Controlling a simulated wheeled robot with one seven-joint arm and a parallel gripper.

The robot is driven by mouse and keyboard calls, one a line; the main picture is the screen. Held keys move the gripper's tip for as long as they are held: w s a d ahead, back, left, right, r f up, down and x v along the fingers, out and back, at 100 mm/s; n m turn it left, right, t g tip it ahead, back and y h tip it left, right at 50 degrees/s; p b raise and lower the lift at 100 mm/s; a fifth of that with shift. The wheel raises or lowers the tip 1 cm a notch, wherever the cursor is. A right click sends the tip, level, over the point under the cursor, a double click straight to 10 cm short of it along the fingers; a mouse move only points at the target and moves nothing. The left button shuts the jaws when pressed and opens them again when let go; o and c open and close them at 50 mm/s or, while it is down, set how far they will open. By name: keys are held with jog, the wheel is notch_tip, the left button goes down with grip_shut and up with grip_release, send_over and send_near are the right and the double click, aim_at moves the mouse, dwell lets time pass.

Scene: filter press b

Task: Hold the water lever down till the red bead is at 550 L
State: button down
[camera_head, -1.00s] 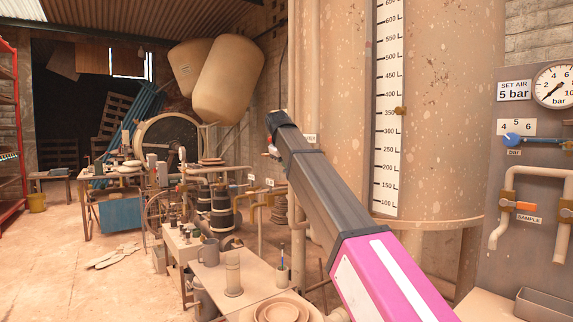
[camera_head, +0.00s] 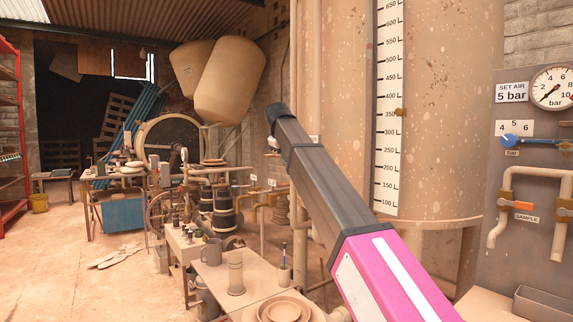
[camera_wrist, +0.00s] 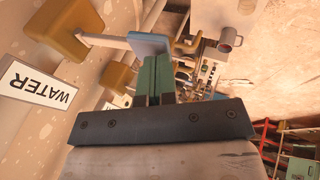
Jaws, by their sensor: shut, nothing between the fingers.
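The water lever shows in the wrist view: a pale rod with a blue grip (camera_wrist: 149,45) runs from a mustard-yellow valve body (camera_wrist: 62,30). A white WATER sign (camera_wrist: 38,84) is beside it. My gripper (camera_wrist: 154,62) is shut and empty, its green fingertips right at the blue grip; I cannot tell whether they touch. In the head view my arm hides the lever.
A grey panel (camera_head: 530,240) with a pressure dial (camera_head: 553,88) and a sample tap (camera_head: 517,205) stands at the right. A bench (camera_head: 240,278) with a mug (camera_head: 211,252) and bowls (camera_head: 283,311) is at lower centre. Open floor lies at the left.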

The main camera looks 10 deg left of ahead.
jog(key=v, duration=1)
jog(key=shift+r, duration=0.25)
